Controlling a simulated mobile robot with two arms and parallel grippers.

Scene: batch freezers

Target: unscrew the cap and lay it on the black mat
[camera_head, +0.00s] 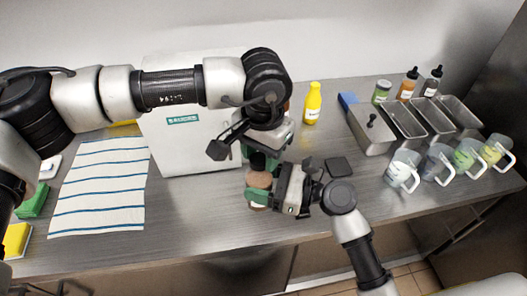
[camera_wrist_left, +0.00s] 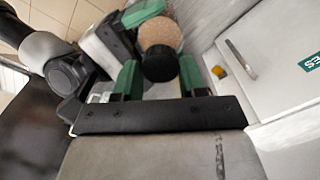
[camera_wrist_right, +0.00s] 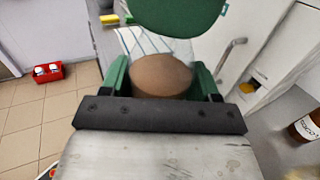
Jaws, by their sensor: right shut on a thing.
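A bottle (camera_head: 260,180) with tan-brown contents stands upright in front of the white machine, its black cap (camera_head: 258,161) on top. My right gripper (camera_head: 258,195) is shut on the bottle's body; the right wrist view shows the brown bottle (camera_wrist_right: 161,76) between its green fingers. My left gripper (camera_head: 252,150) is just above, at the cap. In the left wrist view, its green fingers stand apart on either side of the black cap (camera_wrist_left: 160,64); contact is not clear. The black mat (camera_head: 338,166) lies bare on the counter, right of the bottle.
The white machine (camera_head: 190,140) stands close behind the grippers. A yellow bottle (camera_head: 312,103), metal pans (camera_head: 372,135) and several handled jugs (camera_head: 403,168) stand to the right. A striped towel (camera_head: 100,190) lies on the left. Counter around the mat is clear.

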